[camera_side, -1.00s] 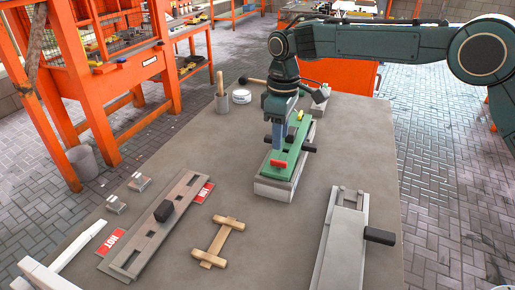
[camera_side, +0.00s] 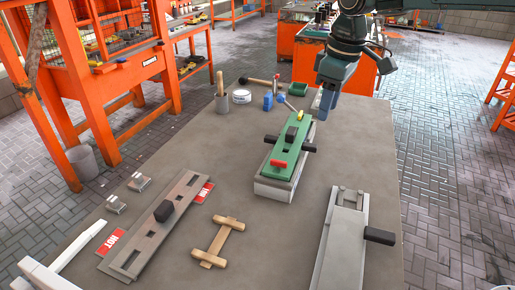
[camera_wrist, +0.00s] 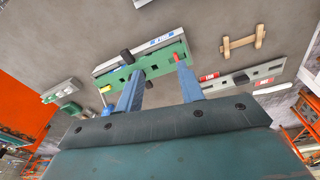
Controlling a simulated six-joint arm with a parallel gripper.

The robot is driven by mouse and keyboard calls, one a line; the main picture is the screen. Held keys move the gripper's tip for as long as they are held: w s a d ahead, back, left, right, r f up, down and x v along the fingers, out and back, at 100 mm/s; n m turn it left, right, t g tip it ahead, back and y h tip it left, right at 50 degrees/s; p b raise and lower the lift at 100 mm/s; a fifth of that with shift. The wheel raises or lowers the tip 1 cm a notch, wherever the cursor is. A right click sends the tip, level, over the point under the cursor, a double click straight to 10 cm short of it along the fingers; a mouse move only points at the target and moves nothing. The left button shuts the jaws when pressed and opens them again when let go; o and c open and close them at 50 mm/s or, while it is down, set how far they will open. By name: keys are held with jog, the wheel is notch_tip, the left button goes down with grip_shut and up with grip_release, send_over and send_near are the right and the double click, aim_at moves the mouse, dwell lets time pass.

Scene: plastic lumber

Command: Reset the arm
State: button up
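My gripper (camera_side: 325,100) hangs in the air at the upper right of the side view, near the table's far right edge. It is to the right of and above the green slotted plate (camera_side: 285,152). In the wrist view my gripper (camera_wrist: 160,71) has its two blue fingers well apart with nothing held between them. The green plate (camera_wrist: 115,76) shows beyond the fingertips, on a pale grey base (camera_side: 272,190), with dark blocks and a red piece on it.
A grey fixture (camera_side: 345,225) is at front right. A brown slotted board (camera_side: 150,235) with red labels is at left, beside a wooden H-shaped piece (camera_side: 217,242). A cup (camera_side: 222,104), white tub (camera_side: 241,97), hammer (camera_side: 257,81) and small green box (camera_side: 299,89) are at back.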

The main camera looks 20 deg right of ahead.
jog(key=s+d+r+m+t, duration=0.1)
jog(key=s+d+r+m, duration=0.15)
jog(key=s+d, duration=0.4)
jog(key=s+d+r+m+t, duration=0.1)
jog(key=s+d+r, duration=0.2)
jog(key=s, duration=0.6)
jog(key=s+d+f+m+t, duration=0.1)
jog(key=s+f, duration=0.1)
jog(key=s, duration=0.5)
jog(key=s+d+f+m+t, duration=0.1)
jog(key=s+d+f+m, duration=0.1)
jog(key=s, duration=0.5)
jog(key=shift+s+d+f, duration=0.2)
jog(key=shift+d+f, duration=0.1)
jog(key=shift+f, duration=0.2)
